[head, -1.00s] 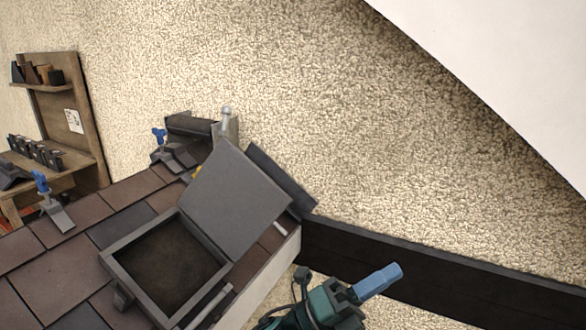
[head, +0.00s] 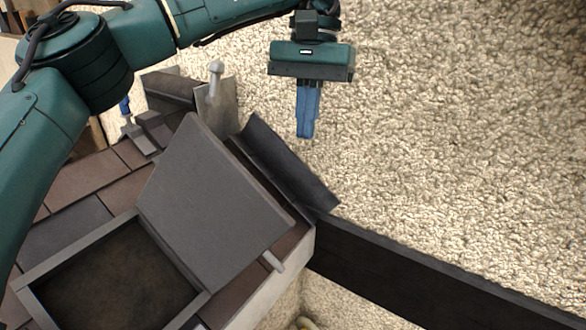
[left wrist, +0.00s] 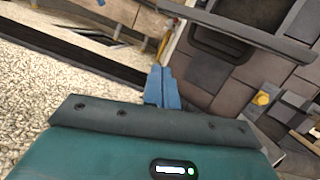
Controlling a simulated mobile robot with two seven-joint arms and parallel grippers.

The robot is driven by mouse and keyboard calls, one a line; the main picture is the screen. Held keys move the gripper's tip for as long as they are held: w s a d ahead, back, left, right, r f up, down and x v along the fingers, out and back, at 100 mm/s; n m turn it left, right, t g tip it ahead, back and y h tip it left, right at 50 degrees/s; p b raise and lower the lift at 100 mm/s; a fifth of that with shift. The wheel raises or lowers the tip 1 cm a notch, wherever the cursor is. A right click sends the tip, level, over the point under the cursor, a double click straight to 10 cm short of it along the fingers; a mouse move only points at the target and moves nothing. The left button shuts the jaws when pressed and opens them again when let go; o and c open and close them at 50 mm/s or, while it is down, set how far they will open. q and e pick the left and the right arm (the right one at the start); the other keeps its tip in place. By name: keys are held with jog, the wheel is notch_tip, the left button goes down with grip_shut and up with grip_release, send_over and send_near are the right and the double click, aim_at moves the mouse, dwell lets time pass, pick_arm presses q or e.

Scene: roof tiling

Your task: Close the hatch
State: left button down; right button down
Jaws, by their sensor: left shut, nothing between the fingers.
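The hatch is a square dark frame (head: 70,250) set in the tiled roof, with a dark brown opening. Its grey lid (head: 212,185) stands open, leaning back away from the opening toward the wall side. My left gripper (head: 306,132) is shut and empty. In the head view it hangs above and to the right of the lid's upper edge, apart from it, in front of the rough wall. In the left wrist view the blue fingers (left wrist: 162,88) are together, and part of the dark hatch shows at the top right. My right gripper is in neither view.
A dark curved piece (head: 285,165) lies behind the lid. A grey upright plate with a round-topped post (head: 215,90) stands beyond it. A dark beam (head: 430,270) runs along the wall at right. A yellow object (left wrist: 263,98) lies on the tiles.

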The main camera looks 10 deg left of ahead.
pick_arm(q)
jog(key=s+a+f+b, duration=0.1)
jog(key=s+f, duration=0.5)
jog(key=f, duration=0.1)
jog(key=shift+a+f, duration=0.35)
jog(key=shift+s+b, duration=0.15)
jog(key=shift+b, duration=0.15)
